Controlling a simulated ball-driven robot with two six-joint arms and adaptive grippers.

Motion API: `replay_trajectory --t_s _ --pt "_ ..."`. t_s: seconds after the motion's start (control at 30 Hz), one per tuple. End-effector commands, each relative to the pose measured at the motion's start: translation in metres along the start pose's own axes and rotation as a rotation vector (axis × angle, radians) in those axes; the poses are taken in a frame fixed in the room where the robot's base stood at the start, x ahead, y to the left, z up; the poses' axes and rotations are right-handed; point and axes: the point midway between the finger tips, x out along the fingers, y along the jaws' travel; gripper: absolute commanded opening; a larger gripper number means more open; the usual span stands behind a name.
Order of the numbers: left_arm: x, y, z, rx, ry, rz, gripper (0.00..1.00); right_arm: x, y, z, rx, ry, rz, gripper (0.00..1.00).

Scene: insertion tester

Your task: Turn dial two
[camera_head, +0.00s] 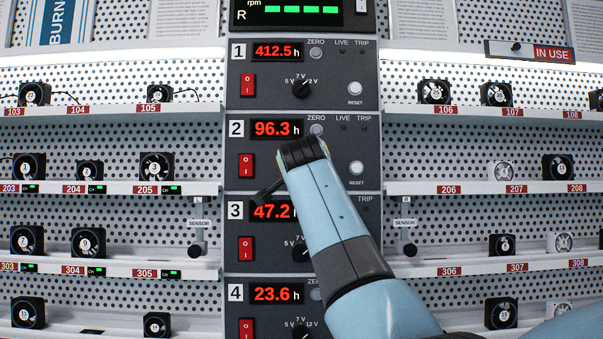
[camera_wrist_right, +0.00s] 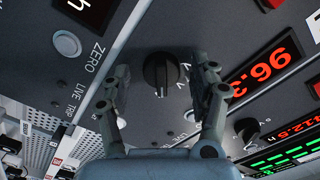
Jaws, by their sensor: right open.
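Dial two, a black round knob (camera_wrist_right: 160,72) with a white pointer mark, sits on the dark panel beside the 96.3 h display (camera_wrist_right: 262,72) in the right wrist view. My right gripper (camera_wrist_right: 163,80) is open, with one finger on each side of the knob and a visible gap to each. I cannot tell how far the fingertips are from the panel face. In the head view, my right forearm and wrist hide dial two, and only a dark part of the right gripper (camera_head: 270,188) shows. The dial's setting is not readable. My left gripper is not in view.
Panel two also has a red switch (camera_head: 247,165) and a reset button (camera_head: 356,168). Dial one (camera_head: 301,88) is above, dial three (camera_head: 301,250) below. Shelves with small fans (camera_head: 157,166) flank the column. My right arm crosses the panels from lower right.

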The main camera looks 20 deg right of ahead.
Motion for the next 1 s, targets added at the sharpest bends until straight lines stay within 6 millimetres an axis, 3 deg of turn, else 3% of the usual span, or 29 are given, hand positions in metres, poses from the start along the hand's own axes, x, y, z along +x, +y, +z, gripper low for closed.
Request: replay_trajectory --t_s 0.1,0.23,0.53,1.0 --pt "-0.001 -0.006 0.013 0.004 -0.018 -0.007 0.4 0.0 0.0 0.0 0.0 0.0 0.0 0.6" --pt "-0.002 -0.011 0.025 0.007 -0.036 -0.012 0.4 0.0 0.0 0.0 0.0 0.0 0.0 0.43" --pt "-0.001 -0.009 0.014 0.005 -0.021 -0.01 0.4 0.0 0.0 0.0 0.0 0.0 0.0 0.06" --pt "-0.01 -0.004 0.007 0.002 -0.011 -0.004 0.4 0.0 -0.001 -0.001 -0.132 0.0 0.001 0.06"
